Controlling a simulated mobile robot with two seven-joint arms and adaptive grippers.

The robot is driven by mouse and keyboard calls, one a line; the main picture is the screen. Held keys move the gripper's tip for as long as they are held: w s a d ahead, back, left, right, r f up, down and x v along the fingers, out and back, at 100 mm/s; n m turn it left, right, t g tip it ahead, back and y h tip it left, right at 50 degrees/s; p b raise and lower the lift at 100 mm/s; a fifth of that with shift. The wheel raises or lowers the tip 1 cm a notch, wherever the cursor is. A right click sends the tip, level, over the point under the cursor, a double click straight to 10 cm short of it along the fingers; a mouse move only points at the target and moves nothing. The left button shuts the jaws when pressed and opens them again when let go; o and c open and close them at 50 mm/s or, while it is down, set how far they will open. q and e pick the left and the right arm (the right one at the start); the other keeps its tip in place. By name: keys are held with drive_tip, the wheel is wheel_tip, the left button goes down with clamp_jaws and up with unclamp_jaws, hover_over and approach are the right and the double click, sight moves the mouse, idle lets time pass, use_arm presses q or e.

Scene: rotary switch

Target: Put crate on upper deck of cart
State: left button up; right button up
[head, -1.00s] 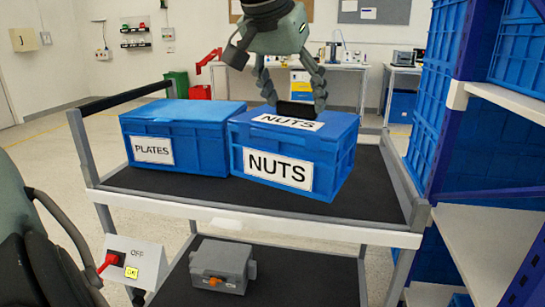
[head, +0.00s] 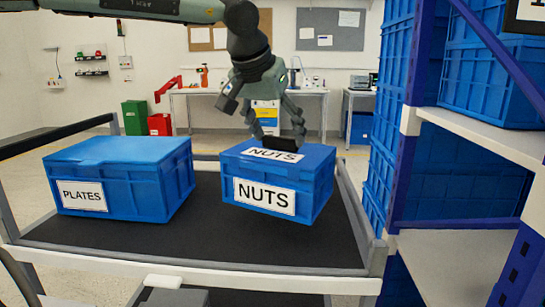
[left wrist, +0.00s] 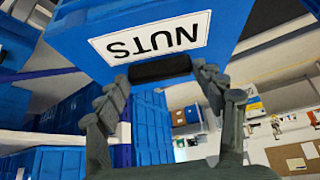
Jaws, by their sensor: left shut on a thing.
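The blue NUTS crate (head: 305,200) is over the right part of the cart's black upper deck (head: 170,240). It looks slightly tilted, and I cannot tell whether its underside touches the deck. My left gripper (head: 278,140) is shut on the crate at its top far edge, by a dark grip. In the left wrist view the fingers (left wrist: 165,95) are at that edge, beside the NUTS label on the crate (left wrist: 235,20). My right gripper is not in view.
A blue PLATES crate (head: 125,152) sits on the deck to the left, with a gap between the crates. A blue-framed shelf (head: 480,130) with blue crates stands close on the right. The deck's front strip is clear. A grey box (head: 178,297) shows below.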

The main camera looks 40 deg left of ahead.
sight(273, 148)
use_arm(q)
drive_tip(key=shift+w+a+f, duration=0.4)
drive_tip(key=shift+w+a, duration=0.05)
drive_tip(key=shift+w, duration=0.15)
drive_tip(key=shift+w+a+f, duration=0.35)
drive_tip(key=shift+w+a, duration=0.1)
drive_tip(key=shift+w, duration=0.15)
drive_tip(key=shift+w+a+f, duration=0.25)
drive_tip(key=shift+w+f, duration=0.05)
drive_tip(key=shift+w, duration=0.05)
wheel_tip(273, 148, down, 4)
drive_tip(key=shift+r, duration=0.1)
drive_tip(key=shift+f, duration=0.2)
drive_tip(key=o, duration=1.9)
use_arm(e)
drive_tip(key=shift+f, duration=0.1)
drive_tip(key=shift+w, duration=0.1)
